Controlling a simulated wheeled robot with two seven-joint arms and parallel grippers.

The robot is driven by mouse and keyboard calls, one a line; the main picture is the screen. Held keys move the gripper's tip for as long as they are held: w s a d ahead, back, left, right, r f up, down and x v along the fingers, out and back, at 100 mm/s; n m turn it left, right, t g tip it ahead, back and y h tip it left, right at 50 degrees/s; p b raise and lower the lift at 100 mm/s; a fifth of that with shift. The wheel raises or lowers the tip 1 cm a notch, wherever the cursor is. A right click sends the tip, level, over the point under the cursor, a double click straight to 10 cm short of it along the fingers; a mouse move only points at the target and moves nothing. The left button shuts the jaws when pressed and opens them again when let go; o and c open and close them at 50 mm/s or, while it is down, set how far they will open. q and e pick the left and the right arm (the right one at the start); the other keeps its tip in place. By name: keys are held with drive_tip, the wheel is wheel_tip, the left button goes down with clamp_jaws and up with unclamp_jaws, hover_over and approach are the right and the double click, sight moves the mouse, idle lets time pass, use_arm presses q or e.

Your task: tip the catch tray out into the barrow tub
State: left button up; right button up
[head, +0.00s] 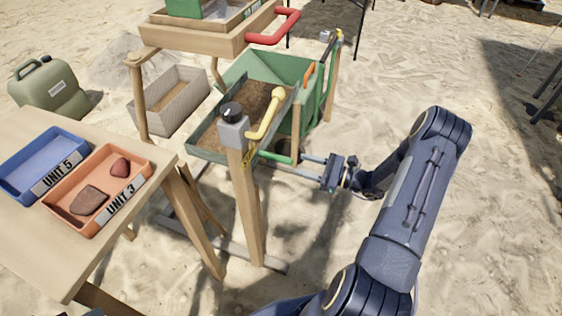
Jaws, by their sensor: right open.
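The catch tray appears to be the green-sided tray (207,137) holding brown soil (252,98), set in a wooden stand under the upper sieve frame. A green bar handle (274,157) shows at its near side, partly behind a stand post. My right gripper (300,165) is open, its two fingers pointing left at the right end of that handle. I cannot tell whether they touch it. My left gripper is not in view.
A wooden table (40,240) at left bears a blue tray (20,188) and an orange tray (62,222) holding two stones. A pale crate (150,122) and green jerrycan (50,90) stand behind. A yellow handle (264,122) and red handle (285,30) jut from the stand.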

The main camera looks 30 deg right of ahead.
sight(286, 158)
drive_tip(key=b+x, duration=0.1)
drive_tip(key=x, duration=0.6)
drive_tip(key=shift+s+r, duration=0.1)
clamp_jaws()
